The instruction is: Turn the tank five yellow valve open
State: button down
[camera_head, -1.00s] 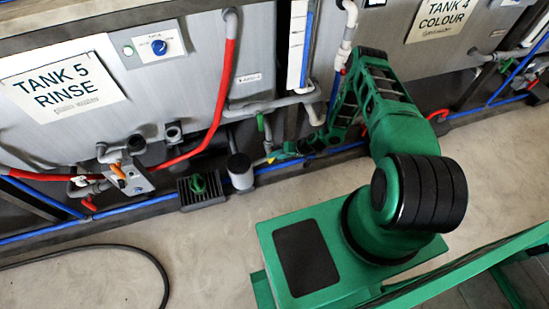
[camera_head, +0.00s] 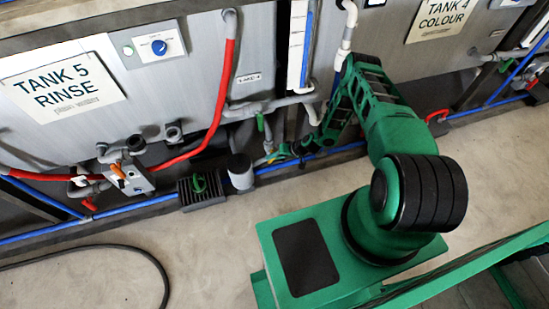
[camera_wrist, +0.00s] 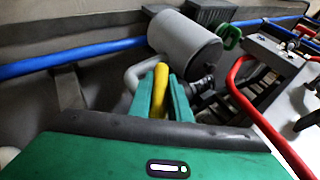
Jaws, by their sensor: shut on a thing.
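The yellow valve handle (camera_wrist: 160,88) stands between the two green fingers of my gripper (camera_wrist: 162,98) in the wrist view. My gripper is shut on it, with a finger on each side. A grey bent pipe (camera_wrist: 136,74) is just behind the handle, below a grey cylinder (camera_wrist: 186,44). In the head view my gripper (camera_head: 283,152) is low by the pipes, right of the grey cylinder (camera_head: 240,171). There the handle is mostly hidden and too small to read its angle. The tank five sign (camera_head: 62,82) is on the tank wall at the left.
A blue pipe (camera_head: 282,163) runs low along the wall. A green-handled part on a black finned block (camera_head: 201,190) and a red hose (camera_head: 222,92) are left of my gripper. An orange-handled valve (camera_head: 119,171) is further left. The floor (camera_head: 130,255) in front holds a black hose (camera_head: 160,268).

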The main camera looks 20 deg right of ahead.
jog(key=shift+d, duration=0.1)
jog(key=n+h, duration=0.1)
jog(key=h, duration=0.2)
jog(key=shift+w+h, duration=0.1)
jog(key=shift+h, duration=0.2)
jog(key=shift+n+h, duration=0.3)
jog(key=shift+h, duration=1.3)
jog(key=shift+f, duration=0.1)
jog(key=c, duration=1.6)
grip_release()
jog(key=shift+c, duration=0.2)
